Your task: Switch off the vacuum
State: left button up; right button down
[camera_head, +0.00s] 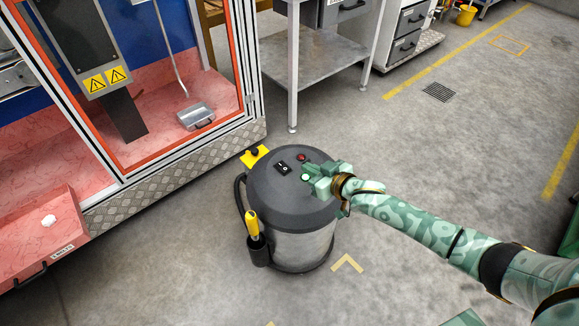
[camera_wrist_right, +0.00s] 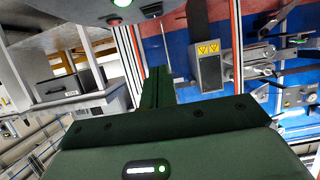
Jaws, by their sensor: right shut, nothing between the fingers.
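The vacuum (camera_head: 302,250) is a steel drum with a dark grey lid, standing upright on the floor. Its lid carries a black rocker switch (camera_head: 282,168), a red button or lamp (camera_head: 301,157) and a glowing green lamp (camera_head: 305,177). My right gripper (camera_head: 311,169) is shut and empty over the right side of the lid, to the right of the rocker switch. I cannot tell whether it touches the lid. In the right wrist view the shut fingers (camera_wrist_right: 157,88) point up, and the lid's edge (camera_wrist_right: 75,12) shows at the top. My left gripper is out of view.
A hose and a yellow-handled tool (camera_head: 252,224) hang on the vacuum's left side. A red-framed cabinet (camera_head: 170,150) stands behind left, with a dustpan (camera_head: 196,116) inside. A grey metal table (camera_head: 312,60) stands behind. The floor to the right is mostly clear.

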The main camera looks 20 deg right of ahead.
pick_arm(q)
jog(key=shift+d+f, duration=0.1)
pick_arm(e)
jog(key=shift+w+f, duration=0.1)
jog(key=b+x, duration=0.2)
jog(key=x, duration=0.1)
jog(key=shift+f, duration=0.3)
jog(key=b, duration=0.5)
send_over(290, 175)
jog(key=f, duration=0.3)
jog(key=shift+w+a+f, duration=0.1)
jog(key=shift+w, duration=0.3)
jog(key=shift+s+f+b, duration=0.2)
jog(key=shift+f+b, duration=0.1)
jog(key=shift+f, duration=0.4)
jog(key=shift+s+f+b, duration=0.15)
jog(key=shift+f+b, duration=0.3)
jog(key=shift+f, duration=0.1)
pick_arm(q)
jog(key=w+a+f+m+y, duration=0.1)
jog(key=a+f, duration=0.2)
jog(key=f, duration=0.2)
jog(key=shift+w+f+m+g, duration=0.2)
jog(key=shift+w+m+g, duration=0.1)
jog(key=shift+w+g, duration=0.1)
